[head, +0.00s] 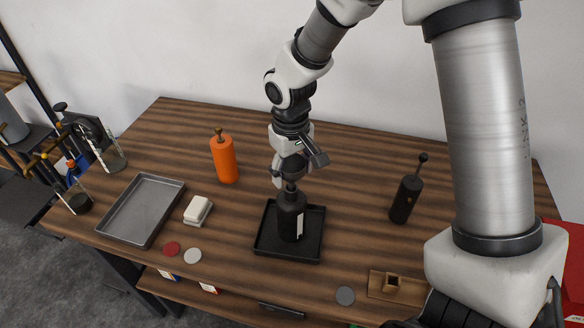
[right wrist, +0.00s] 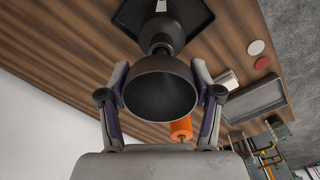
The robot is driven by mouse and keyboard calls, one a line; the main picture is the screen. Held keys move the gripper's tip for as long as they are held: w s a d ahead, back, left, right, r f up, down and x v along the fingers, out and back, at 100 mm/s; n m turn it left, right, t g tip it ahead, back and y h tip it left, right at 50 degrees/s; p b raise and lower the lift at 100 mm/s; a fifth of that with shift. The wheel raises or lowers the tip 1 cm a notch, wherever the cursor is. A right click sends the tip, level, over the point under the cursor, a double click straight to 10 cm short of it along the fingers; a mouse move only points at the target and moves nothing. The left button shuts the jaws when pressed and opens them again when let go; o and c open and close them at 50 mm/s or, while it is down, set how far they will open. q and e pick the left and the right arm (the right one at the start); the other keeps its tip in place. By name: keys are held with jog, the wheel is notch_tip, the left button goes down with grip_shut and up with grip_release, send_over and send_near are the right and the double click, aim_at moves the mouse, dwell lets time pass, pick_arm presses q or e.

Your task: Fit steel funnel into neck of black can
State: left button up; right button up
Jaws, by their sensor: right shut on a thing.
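The black can (head: 290,218) stands upright in a black square tray (head: 262,246), with a pale label on its side. My right gripper (head: 291,172) is directly above the can and shut on the steel funnel. In the right wrist view my right gripper (right wrist: 160,84) has one finger on each side of the funnel (right wrist: 160,95), whose wide dark mouth faces the camera. The can (right wrist: 163,32) shows behind the funnel there. The funnel's spout is hidden, so I cannot tell whether it is inside the neck or just above it. My left gripper is not in view.
An orange bottle (head: 224,160) stands left of the can, and a dark bottle (head: 405,200) stands right. A grey metal tray (head: 178,183), a white block (head: 197,208) and small discs (head: 172,249) lie to the left. A wooden holder (head: 393,284) is at front right.

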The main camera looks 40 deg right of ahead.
jog(key=shift+f+b, duration=0.55)
jog(key=shift+f, duration=0.45)
jog(key=o, duration=1.2)
jog(key=shift+o, duration=0.2)
jog(key=shift+r, duration=0.1)
notch_tip(320, 180, up, 12)
jog(key=shift+a+f, duration=0.1)
jog(key=shift+a, duration=0.05)
